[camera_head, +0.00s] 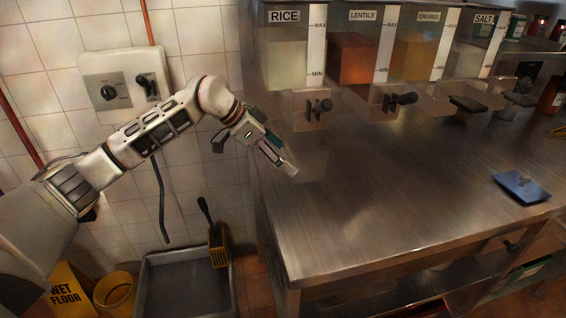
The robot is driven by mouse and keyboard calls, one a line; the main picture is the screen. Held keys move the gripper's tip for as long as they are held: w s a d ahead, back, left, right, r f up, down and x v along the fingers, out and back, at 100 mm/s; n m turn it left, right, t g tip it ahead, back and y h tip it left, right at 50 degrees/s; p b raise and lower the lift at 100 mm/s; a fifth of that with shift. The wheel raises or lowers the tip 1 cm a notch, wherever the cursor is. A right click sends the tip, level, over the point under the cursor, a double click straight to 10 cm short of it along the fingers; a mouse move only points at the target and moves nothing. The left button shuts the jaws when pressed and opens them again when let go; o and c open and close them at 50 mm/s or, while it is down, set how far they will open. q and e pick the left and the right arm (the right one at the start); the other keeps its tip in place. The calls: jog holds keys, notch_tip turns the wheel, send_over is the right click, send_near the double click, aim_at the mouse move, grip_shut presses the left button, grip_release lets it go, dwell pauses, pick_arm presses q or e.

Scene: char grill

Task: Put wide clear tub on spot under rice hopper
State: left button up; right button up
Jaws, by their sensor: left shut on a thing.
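The rice hopper (285,55), labelled RICE, hangs at the back left of the steel counter, with a black-knobbed dispenser (314,106) below it. My left gripper (287,168) reaches in from the left, over the counter's left edge, in front of and below the rice dispenser. It is shut on the wide clear tub (312,166), which shows only as a faint see-through shape to the right of the fingertips, below the dispenser. The tub's outline is too faint to tell whether it touches the counter. My right gripper is not in view.
Lentils (355,60), crumbs and salt hoppers line the back to the right. A blue tray (521,186) lies at the counter's right. The counter's middle (400,195) is clear. A grey sink (188,285), yellow bucket (115,293) and wet-floor sign (70,292) stand lower left.

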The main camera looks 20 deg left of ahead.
pick_arm(q)
jog(key=shift+f, duration=1.3)
jog(key=o, duration=1.7)
jog(key=v, duration=1.2)
jog(key=shift+s, duration=0.1)
